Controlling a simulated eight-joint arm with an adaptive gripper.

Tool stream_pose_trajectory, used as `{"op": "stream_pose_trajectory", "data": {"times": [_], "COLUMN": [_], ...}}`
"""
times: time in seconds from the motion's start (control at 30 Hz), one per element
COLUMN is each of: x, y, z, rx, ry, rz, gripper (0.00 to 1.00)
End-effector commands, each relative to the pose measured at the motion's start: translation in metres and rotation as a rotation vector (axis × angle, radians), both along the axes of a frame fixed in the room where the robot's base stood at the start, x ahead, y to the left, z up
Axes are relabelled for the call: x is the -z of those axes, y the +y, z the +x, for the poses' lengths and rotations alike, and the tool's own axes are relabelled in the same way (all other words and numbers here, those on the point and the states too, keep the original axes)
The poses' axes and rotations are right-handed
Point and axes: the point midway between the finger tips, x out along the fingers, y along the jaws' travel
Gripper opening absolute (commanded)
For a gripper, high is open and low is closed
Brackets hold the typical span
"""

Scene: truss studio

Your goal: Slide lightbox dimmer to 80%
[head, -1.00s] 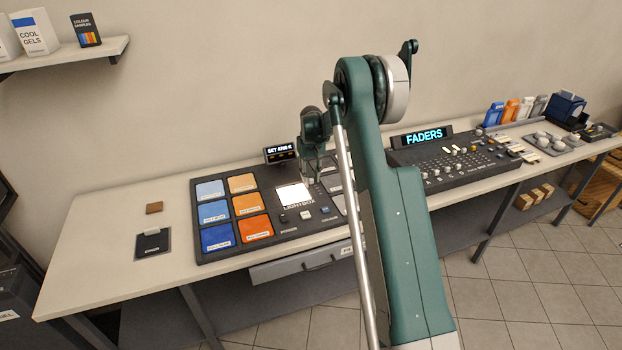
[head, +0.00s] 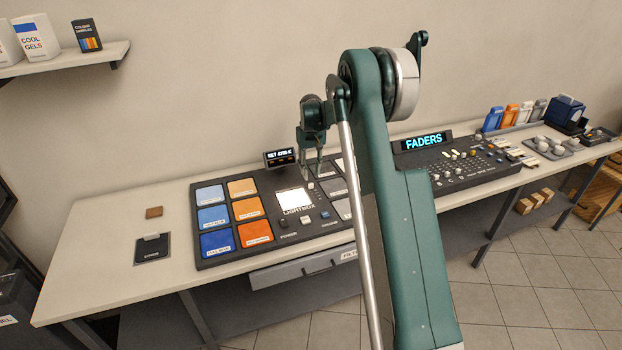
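The lightbox (head: 230,262) is a dark panel on the bench, with a lit white square (head: 293,202) near its middle. A small light cap (head: 311,186) shows just right of the lit square, below my fingers; it may be the dimmer's slider, but its scale is too small to read. My gripper (head: 312,174) hangs over this part of the panel, pointing down, its two fingers apart with nothing visible between them. I cannot tell whether the fingertips touch the panel. My arm hides part of the panel's right side.
Blue and orange tiles (head: 243,188) fill the panel's left part. A small display (head: 279,157) stands behind it. The fader console (head: 470,163) with its lit sign (head: 424,141) is at right. A dark pad (head: 152,252) and a brown block (head: 154,212) lie at left on mostly clear bench.

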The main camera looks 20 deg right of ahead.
Motion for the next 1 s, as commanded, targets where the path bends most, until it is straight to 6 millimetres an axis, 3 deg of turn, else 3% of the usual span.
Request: {"op": "stream_pose_trajectory", "data": {"times": [0.2, 0.4, 1.0], "x": [-0.032, -0.049, -0.053], "y": [0.0, 0.0, 0.0], "z": [0.0, 0.0, 0.0], "rx": [0.0, 0.0, 0.0], "ry": [0.0, 0.0, 0.0], "rz": [0.0, 0.0, 0.0], "gripper": [0.29, 0.29, 0.29]}}
